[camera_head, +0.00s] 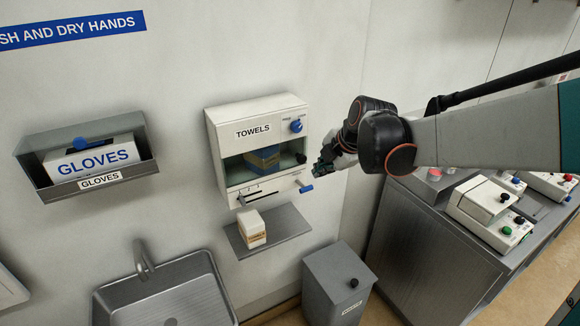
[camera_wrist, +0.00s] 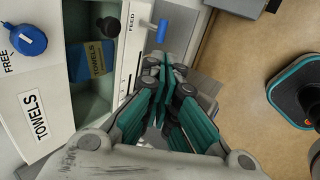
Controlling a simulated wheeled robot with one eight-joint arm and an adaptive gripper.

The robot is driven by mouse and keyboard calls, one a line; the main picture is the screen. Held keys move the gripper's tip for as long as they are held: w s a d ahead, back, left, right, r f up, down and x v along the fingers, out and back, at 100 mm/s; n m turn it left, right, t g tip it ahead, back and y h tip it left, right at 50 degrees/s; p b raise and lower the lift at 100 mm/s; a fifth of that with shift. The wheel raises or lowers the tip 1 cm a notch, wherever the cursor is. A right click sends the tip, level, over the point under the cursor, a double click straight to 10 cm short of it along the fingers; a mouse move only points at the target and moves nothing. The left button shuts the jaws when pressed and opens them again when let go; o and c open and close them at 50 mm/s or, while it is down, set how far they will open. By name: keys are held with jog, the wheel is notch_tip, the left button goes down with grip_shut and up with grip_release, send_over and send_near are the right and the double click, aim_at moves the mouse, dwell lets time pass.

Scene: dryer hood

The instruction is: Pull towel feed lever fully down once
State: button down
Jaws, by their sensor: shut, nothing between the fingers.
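The towel dispenser (camera_head: 225,131), a white box labelled TOWELS, hangs on the wall in the middle of the head view. Its feed lever with a blue handle (camera_head: 306,189) sticks out at its lower right side. In the wrist view the blue lever handle (camera_wrist: 162,30) is near the word FEED, just beyond my fingertips. My gripper (camera_head: 318,169) is shut and empty, right of the dispenser and a little above the lever handle. In the wrist view my gripper (camera_wrist: 160,62) appears apart from the lever, though the exact gap is hard to tell.
A blue knob (camera_head: 296,126) is on the dispenser's upper front. A steel shelf (camera_head: 285,224) with a small box (camera_head: 251,228) sits below it. A grey bin (camera_head: 330,285) stands on the floor. A sink (camera_head: 170,295) and glove holder (camera_head: 40,178) are left; a cabinet (camera_head: 400,245) is right.

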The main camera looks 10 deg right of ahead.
aim_at(304, 192)
jog(key=b+x, duration=0.1)
jog(key=x, duration=1.3)
jog(key=shift+d, duration=0.1)
jog(key=shift+s+f+t+b, duration=0.2)
jog(key=shift+f+t+b, duration=0.2)
jog(key=shift+b, duration=0.35)
jog(key=shift+f+t+b, duration=0.25)
jog(key=shift+t+b, duration=0.05)
jog(key=shift+b, duration=0.3)
jog(key=shift+t+y, duration=0.4)
jog(key=shift+t, duration=0.4)
jog(key=shift+s+d+f+b, duration=0.1)
jog(key=shift+s+f+b, duration=0.05)
jog(key=shift+f+b, duration=2.7)
jog(key=shift+r+b, duration=0.3)
jog(key=shift+r, duration=0.3)
jog(key=shift+r+p, duration=0.4)
jog(key=shift+r, duration=0.3)
